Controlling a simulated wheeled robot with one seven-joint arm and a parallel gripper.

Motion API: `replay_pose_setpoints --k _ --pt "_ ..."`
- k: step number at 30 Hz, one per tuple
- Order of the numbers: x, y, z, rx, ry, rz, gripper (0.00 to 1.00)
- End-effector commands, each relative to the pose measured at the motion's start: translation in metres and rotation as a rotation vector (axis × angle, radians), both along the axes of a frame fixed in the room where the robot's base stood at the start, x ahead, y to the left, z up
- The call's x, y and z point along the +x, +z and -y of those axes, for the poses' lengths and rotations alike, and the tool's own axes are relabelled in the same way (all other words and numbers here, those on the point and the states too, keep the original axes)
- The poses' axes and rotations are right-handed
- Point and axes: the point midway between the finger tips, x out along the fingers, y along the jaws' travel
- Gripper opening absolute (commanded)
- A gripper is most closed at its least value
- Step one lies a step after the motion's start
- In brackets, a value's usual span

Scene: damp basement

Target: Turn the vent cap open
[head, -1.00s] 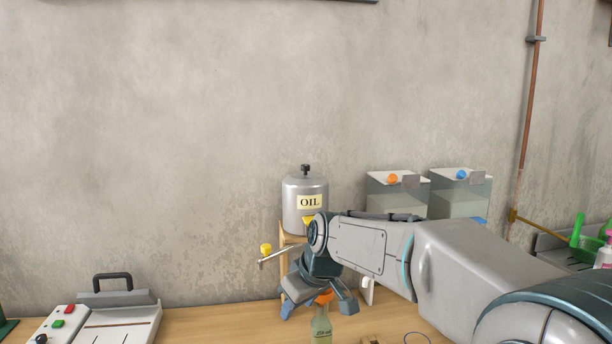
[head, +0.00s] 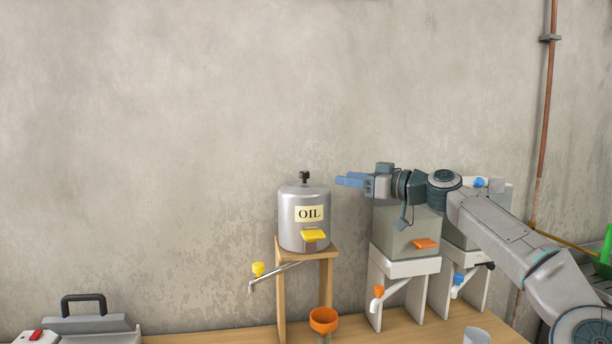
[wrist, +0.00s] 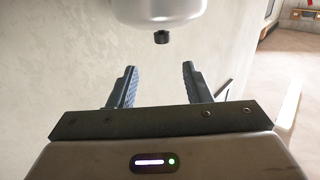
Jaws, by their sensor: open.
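The vent cap (head: 305,177) is a small black knob on top of the grey metal oil can (head: 291,218), which carries an OIL label and stands upright on a wooden stand. My gripper (head: 340,181) is open and empty, pointing left, to the right of the cap at about its height and apart from it. In the wrist view the can (wrist: 160,8) appears upside down at the top, with the black cap (wrist: 161,37) just beyond and roughly between the fingers (wrist: 157,76). Neither finger touches the cap.
An orange funnel (head: 323,320) stands below. Two grey tanks (head: 405,235) on white stands are under my arm. The wall is close behind.

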Motion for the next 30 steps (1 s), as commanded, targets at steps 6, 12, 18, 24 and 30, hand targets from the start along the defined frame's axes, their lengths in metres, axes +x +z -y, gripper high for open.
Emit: replay_pose_setpoints --k 6,12,18,24,30 --pt "0.017 0.004 -0.031 0.0 0.006 -0.001 0.45" --pt "0.038 0.004 -0.062 -0.001 0.005 -0.003 0.45" --pt "0.057 0.004 -0.089 -0.001 0.003 -0.003 0.45" --pt "0.07 0.002 -0.105 -0.002 0.0 -0.002 0.45" --pt "0.073 0.0 -0.111 -0.003 -0.001 -0.002 0.45"
